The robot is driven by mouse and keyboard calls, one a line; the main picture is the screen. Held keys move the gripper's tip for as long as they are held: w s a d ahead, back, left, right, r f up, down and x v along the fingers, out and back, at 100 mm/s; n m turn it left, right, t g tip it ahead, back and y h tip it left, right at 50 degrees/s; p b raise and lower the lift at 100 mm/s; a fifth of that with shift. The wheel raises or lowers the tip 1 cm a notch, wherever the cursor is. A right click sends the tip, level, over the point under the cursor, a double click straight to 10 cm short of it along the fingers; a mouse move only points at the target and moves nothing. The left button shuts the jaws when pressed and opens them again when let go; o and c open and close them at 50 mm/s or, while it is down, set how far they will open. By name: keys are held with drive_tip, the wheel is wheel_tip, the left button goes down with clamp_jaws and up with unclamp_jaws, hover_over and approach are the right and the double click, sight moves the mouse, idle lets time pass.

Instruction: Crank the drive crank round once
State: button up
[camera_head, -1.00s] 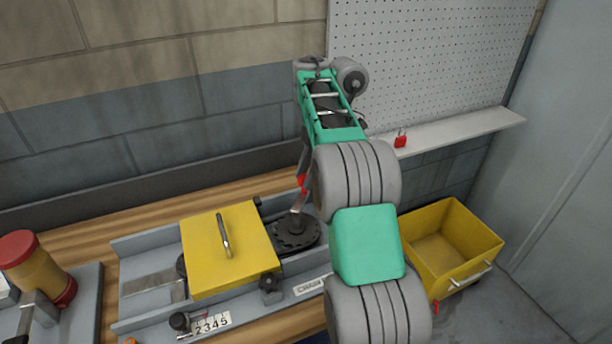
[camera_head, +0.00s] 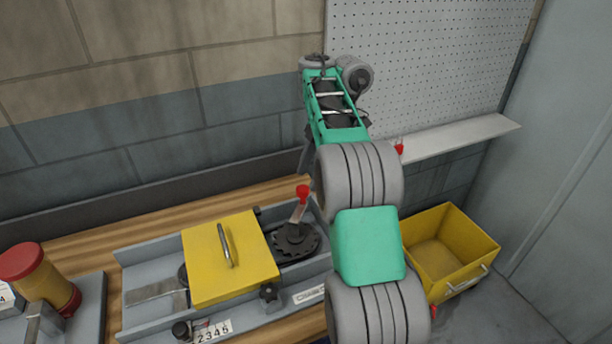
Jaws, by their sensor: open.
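The drive crank is a black toothed disc (camera_head: 312,244) with a grey crank arm (camera_head: 298,212) and a red knob (camera_head: 302,191) at its end. It sits at the right end of the grey runout table (camera_head: 145,262), beside the yellow cover. The knob is toward the back of the disc. My gripper (camera_head: 304,166) shows only as a narrow grey part just above the knob, left of my green and grey arm. It is open and appears apart from the knob. Most of it is hidden behind my arm.
A yellow cover (camera_head: 215,268) with a handle stands left of the crank. A counter plate (camera_head: 214,332) is at the front. A yellow bin (camera_head: 470,240) is at right, below a shelf (camera_head: 460,139) holding a small red object (camera_head: 399,148).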

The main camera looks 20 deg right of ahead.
drive_tip(key=p+v, duration=0.2)
drive_tip(key=v, duration=0.2)
